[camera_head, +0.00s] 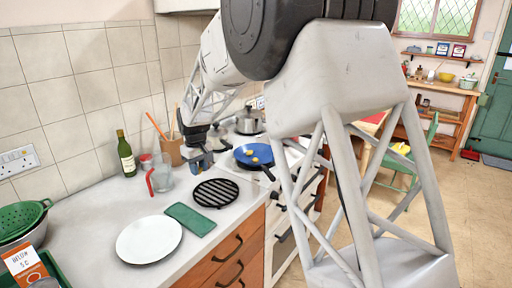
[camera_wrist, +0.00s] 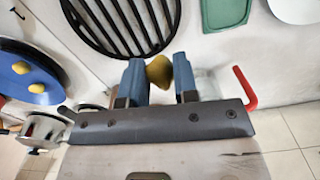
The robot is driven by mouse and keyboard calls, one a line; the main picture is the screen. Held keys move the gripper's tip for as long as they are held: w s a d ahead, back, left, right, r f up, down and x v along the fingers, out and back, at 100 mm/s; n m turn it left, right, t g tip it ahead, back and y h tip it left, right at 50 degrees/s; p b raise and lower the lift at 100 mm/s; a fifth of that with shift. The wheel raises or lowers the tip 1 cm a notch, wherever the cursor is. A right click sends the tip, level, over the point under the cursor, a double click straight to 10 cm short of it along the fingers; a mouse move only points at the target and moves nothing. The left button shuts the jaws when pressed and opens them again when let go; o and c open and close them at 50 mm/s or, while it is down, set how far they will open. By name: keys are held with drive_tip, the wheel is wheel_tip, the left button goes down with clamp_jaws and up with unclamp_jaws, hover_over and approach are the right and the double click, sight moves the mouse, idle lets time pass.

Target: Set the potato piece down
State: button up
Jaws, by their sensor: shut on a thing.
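A yellow potato piece (camera_wrist: 159,71) is between the two blue fingers of my gripper (camera_wrist: 160,80) in the wrist view. The gripper is shut on it. In the head view my gripper (camera_head: 202,163) hangs above the counter, between the jug and the stove, behind the black rack; the held piece cannot be made out there. A blue pan (camera_head: 244,163) stands on the stove with yellow pieces in it; it also shows at the left of the wrist view (camera_wrist: 42,68). A white plate (camera_head: 149,239) lies on the counter, apparently empty.
A round black rack (camera_head: 215,193) and a green flat rectangle (camera_head: 190,219) lie on the counter (camera_head: 95,215). A clear jug with a red handle (camera_head: 151,182) stands close to my gripper. A green bottle (camera_head: 126,156) and a utensil pot (camera_head: 171,152) stand near the wall.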

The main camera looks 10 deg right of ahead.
drive_tip(key=w+d+m, duration=0.2)
drive_tip(key=w+d, duration=2.5)
drive_tip(key=d, duration=0.2)
drive_tip(key=shift+w+d+f+m, duration=0.2)
drive_tip(key=shift+d+m, duration=0.1)
drive_tip(key=shift+m, duration=0.1)
drive_tip(key=shift+f, duration=0.1)
hover_over(266, 157)
drive_tip(key=shift+f, duration=3)
drive_tip(key=shift+f, duration=1.9)
drive_tip(key=shift+f, duration=0.15)
drive_tip(key=o, duration=0.6)
